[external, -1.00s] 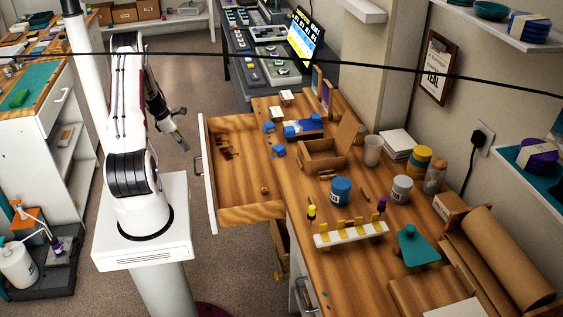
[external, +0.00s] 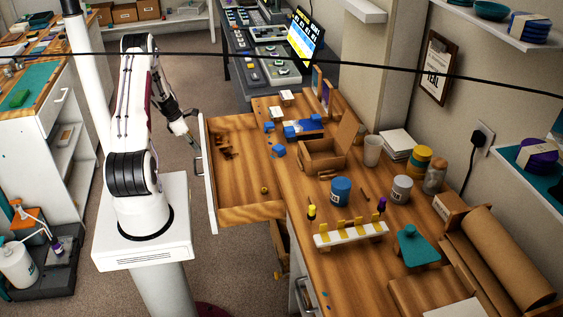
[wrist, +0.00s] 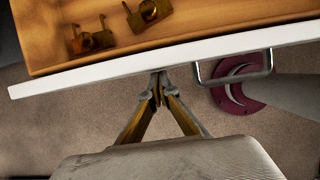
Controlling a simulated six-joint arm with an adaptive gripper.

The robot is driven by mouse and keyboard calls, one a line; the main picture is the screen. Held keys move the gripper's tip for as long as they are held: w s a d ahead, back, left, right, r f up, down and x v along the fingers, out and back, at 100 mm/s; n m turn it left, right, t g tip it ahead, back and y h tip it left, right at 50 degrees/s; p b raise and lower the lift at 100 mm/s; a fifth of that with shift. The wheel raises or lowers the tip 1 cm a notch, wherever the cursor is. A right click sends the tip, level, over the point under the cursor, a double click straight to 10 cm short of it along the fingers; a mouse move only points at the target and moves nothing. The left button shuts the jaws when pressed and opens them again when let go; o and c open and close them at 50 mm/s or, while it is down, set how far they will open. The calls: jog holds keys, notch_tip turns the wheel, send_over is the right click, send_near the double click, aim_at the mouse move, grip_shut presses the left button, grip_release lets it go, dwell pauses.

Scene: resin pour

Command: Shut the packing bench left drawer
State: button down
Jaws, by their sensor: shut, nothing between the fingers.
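The left drawer of the packing bench (external: 245,212) stands pulled out, with its wooden inside and white front panel (external: 209,190) showing. Its metal handle (external: 198,168) is on the outer face of the front. In the wrist view, the white front (wrist: 170,58) crosses the picture, with the handle (wrist: 235,72) to the right. My gripper (wrist: 158,78) is shut and empty, its fingertips close to the outer face of the front, left of the handle. I cannot tell whether they touch. In the external view, my gripper (external: 193,143) is beside the far part of the front.
Small brass parts (wrist: 118,30) lie in the drawer. The bench top holds a cardboard box (external: 322,160), a blue tub (external: 340,191) and a white rack (external: 350,236). Another drawer (external: 279,250) shows partly open below. Floor on the left of the drawer is clear.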

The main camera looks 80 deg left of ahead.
jog(key=shift+w, duration=0.15)
send_over(248, 151)
jog(key=w, duration=0.4)
jog(key=shift+w+d, duration=0.1)
jog(key=shift+d, duration=0.15)
jog(key=shift+w, duration=0.4)
jog(key=shift+w+r, duration=0.1)
jog(key=shift+s, duration=0.7)
jog(key=s, duration=0.3)
jog(key=shift+s, duration=0.3)
jog(key=v, duration=0.9)
jog(key=shift+r, duration=0.4)
jog(key=shift+s, duration=0.1)
